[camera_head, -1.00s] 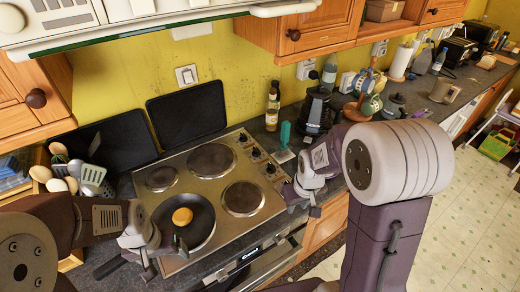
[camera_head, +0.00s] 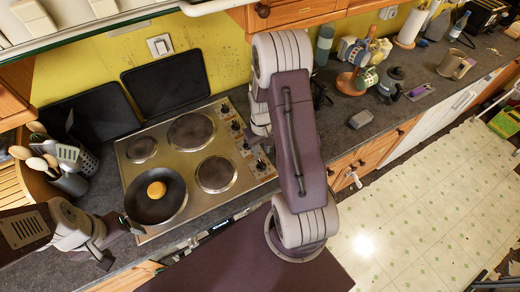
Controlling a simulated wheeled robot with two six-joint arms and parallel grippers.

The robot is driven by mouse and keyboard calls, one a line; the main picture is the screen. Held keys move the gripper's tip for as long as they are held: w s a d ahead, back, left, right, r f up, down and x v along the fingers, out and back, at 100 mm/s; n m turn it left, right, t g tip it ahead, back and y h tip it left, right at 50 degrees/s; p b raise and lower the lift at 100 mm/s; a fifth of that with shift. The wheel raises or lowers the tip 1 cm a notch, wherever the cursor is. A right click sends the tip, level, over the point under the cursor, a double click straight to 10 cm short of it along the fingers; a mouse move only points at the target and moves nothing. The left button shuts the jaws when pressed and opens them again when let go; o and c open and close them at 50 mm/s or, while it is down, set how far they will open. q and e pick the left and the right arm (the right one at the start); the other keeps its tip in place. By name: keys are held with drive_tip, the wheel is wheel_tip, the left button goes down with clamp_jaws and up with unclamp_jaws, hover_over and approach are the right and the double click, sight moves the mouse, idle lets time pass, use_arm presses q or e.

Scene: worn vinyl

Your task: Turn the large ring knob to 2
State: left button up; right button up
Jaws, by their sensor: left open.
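The steel hob (camera_head: 200,229) has a column of control knobs (camera_head: 237,125) along its right side. Several knobs show; my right arm stands close to them, and their markings are too small to read. I cannot tell which knob is the large ring one. My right gripper (camera_head: 259,139) is just right of the knobs, partly hidden by its own arm; its fingers are not clear, nor whether it touches a knob. My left gripper (camera_head: 120,245) is open and empty at the hob's front left corner, near the pan.
A black frying pan (camera_head: 172,209) with a round yellow-orange food piece (camera_head: 156,189) sits on the front left plate. A utensil holder (camera_head: 70,183) stands to the left. A mug tree (camera_head: 350,80) and a grey block (camera_head: 361,119) are on the counter to the right.

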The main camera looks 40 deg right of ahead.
sight(261, 163)
drive_tip(key=shift+d+f+b, duration=0.15)
drive_tip(key=shift+f+b, duration=1.05)
drive_tip(key=shift+f, duration=0.3)
drive_tip(key=shift+f+b, duration=2.15)
drive_tip(key=shift+f, duration=0.3)
clamp_jaws()
drive_tip(key=shift+r+m+p, duration=0.15)
drive_tip(key=shift+m+p, duration=0.15)
drive_tip(key=shift+m, duration=0.6)
drive_tip(key=m, duration=0.2)
drive_tip(key=shift+m, duration=0.4)
drive_tip(key=m+p, duration=0.1)
drive_tip(key=m, duration=0.6)
drive_tip(key=shift+m, duration=0.4)
drive_tip(key=m+p, duration=0.1)
drive_tip(key=m, duration=0.4)
unclamp_jaws()
